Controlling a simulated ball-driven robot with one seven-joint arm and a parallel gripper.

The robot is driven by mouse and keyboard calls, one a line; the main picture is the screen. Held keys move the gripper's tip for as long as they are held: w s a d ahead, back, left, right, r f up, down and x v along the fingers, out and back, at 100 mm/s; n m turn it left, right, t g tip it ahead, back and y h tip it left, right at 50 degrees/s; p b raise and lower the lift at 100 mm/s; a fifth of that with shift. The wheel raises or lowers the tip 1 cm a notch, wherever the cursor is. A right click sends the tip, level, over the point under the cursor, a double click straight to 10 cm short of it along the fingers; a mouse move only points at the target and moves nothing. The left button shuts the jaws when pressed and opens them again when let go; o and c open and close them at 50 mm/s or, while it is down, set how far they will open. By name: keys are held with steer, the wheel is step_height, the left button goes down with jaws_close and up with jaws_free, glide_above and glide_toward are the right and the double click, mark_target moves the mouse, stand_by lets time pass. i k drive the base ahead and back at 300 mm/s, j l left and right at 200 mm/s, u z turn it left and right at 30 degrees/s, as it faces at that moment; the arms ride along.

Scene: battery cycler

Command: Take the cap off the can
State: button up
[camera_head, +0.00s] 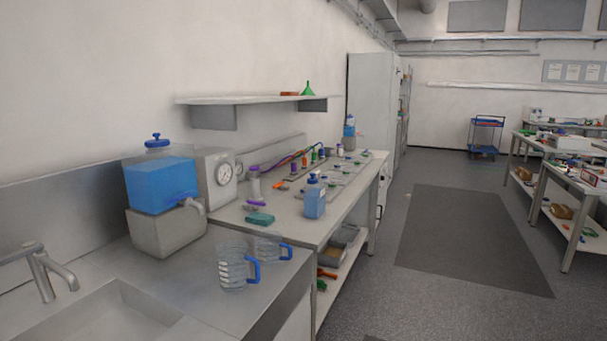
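A translucent container of blue liquid with a blue cap (313,176) stands upright near the front edge of the long bench. It looks like the can (315,203), and its cap sits on top. A similar blue bottle (349,131) stands at the far end of the bench. A larger tank of blue liquid (160,184) with a blue lid knob (157,140) and a spigot stands at the left. I cannot tell for certain which vessel the task calls the can. My gripper is not in view.
Two clear jugs with blue handles (237,268) stand on the near counter beside a sink (105,315) and tap. Teal and purple items (260,218) lie on the bench left of the container. Open floor (465,240) lies to the right, before other benches.

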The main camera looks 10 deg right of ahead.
mark_target(312, 180)
steer(key=i+l+u, duration=0.45)
steer(key=i+l, duration=1.05)
steer(key=i, duration=0.1)
